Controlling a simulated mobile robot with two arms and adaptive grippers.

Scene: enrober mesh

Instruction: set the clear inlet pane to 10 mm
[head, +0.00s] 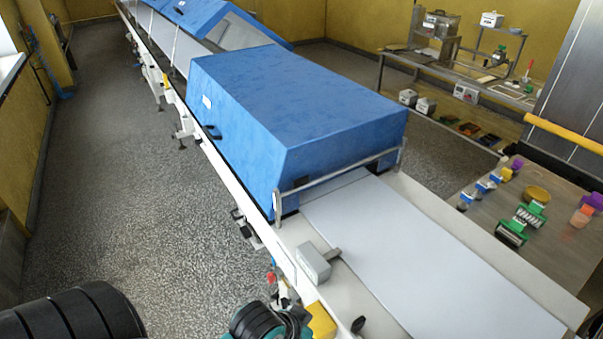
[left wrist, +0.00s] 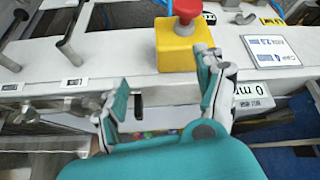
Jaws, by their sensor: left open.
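A thin metal frame (head: 345,178) spans the belt at the mouth of the blue hood (head: 290,115). The clear pane itself is hard to make out there. My left gripper (left wrist: 160,75) is open and empty in the left wrist view, its two teal fingers apart in front of the white machine rail (left wrist: 125,75). A yellow box (left wrist: 183,54) with a red button (left wrist: 187,10) is just beyond the fingers. A label reading "0 m…" (left wrist: 252,94) is beside the right finger, partly cut off. In the head view, my left wrist is at the bottom edge. My right gripper is out of view.
The white belt (head: 400,250) runs out of the hood toward the front right. A grey block with a lever (head: 313,262) sits on the near rail. A side table (head: 560,235) at right holds green rollers (head: 511,233) and small containers. Open floor (head: 120,180) lies left.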

